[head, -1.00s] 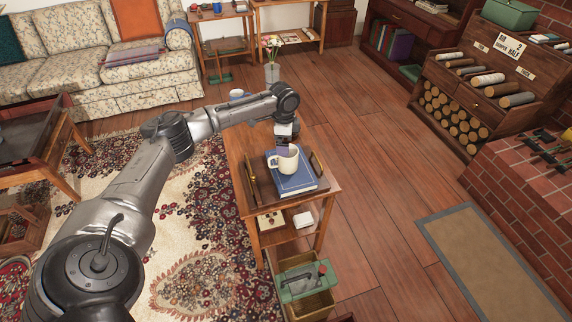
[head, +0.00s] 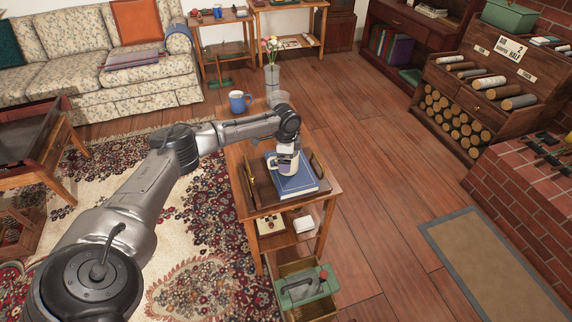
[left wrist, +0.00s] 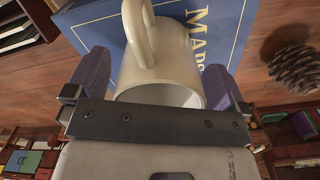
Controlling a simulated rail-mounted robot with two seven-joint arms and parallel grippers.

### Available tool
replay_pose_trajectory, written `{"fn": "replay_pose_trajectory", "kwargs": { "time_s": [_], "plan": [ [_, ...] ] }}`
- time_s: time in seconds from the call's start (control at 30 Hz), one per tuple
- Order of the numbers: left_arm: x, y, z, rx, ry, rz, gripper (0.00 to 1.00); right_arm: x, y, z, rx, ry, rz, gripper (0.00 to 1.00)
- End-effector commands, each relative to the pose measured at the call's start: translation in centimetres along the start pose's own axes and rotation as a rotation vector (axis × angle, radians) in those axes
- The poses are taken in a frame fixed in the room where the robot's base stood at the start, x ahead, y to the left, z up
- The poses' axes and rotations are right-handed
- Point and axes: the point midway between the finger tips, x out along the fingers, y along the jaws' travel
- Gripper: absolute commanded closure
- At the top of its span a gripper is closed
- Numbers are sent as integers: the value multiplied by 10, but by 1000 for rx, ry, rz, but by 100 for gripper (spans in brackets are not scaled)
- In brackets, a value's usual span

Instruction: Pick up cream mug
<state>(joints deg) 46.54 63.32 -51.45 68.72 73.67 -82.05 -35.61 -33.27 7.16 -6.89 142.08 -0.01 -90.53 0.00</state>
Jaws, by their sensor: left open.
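The cream mug (left wrist: 165,68) stands on a blue book on the small wooden table. In the head view the cream mug (head: 283,168) is partly covered by my left gripper (head: 284,160). In the left wrist view my left gripper (left wrist: 163,88) is open, with one purple-grey finger on each side of the mug body. The mug's handle points up in that picture, away from the palm. I cannot tell whether either finger touches the mug. My right gripper is not in view.
A pine cone (left wrist: 296,72) lies near the book.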

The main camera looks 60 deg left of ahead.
Motion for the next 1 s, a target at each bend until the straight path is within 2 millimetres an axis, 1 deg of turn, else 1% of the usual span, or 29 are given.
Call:
{"fn": "replay_pose_trajectory", "kwargs": {
  "time_s": [0.1,0.13,0.7,0.73,1.0],
  "plan": [
    [-1,0,0,0,0,0,0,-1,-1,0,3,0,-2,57],
    [-1,0,0,0,0,0,2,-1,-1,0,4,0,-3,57],
    [-1,0,0,0,0,1,56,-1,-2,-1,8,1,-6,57],
    [-2,0,0,0,1,0,58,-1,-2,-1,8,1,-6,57],
    [-4,0,0,0,2,0,58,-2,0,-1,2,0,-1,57]
  ]
}}
